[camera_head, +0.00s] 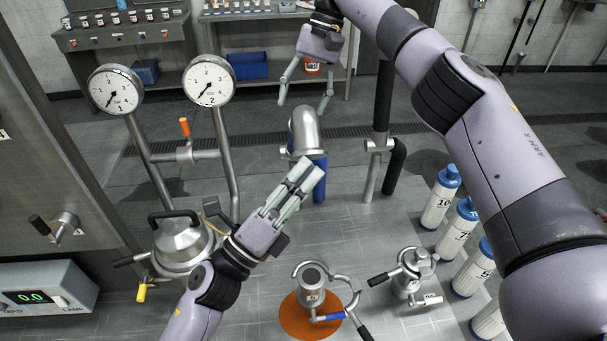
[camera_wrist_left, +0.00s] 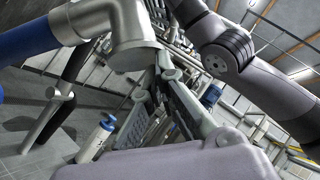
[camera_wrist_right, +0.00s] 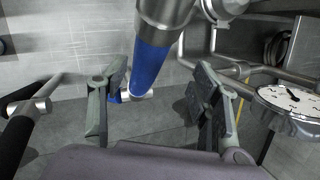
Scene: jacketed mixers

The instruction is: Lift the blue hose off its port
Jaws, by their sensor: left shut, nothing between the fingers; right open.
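The blue hose (camera_head: 319,180) hangs down from a silver elbow fitting (camera_head: 304,130) in the middle of the head view. The hose also shows in the left wrist view (camera_wrist_left: 30,38) and the right wrist view (camera_wrist_right: 150,68). My left gripper (camera_head: 311,170) is shut and empty, its tips in front of the hose and just below the elbow; I cannot tell whether they touch. My right gripper (camera_head: 302,106) is open above and behind the elbow, fingers pointing down. In its wrist view the hose appears between the spread fingers, but apart from them. The port itself is not clearly visible.
A black hose (camera_head: 395,165) on a pipe stands right of the elbow. Two gauges (camera_head: 115,90) (camera_head: 209,82) and a lidded vessel (camera_head: 183,245) are at left. White bottles with blue caps (camera_head: 440,200) line the right. A small mixer on an orange disc (camera_head: 300,318) is in front.

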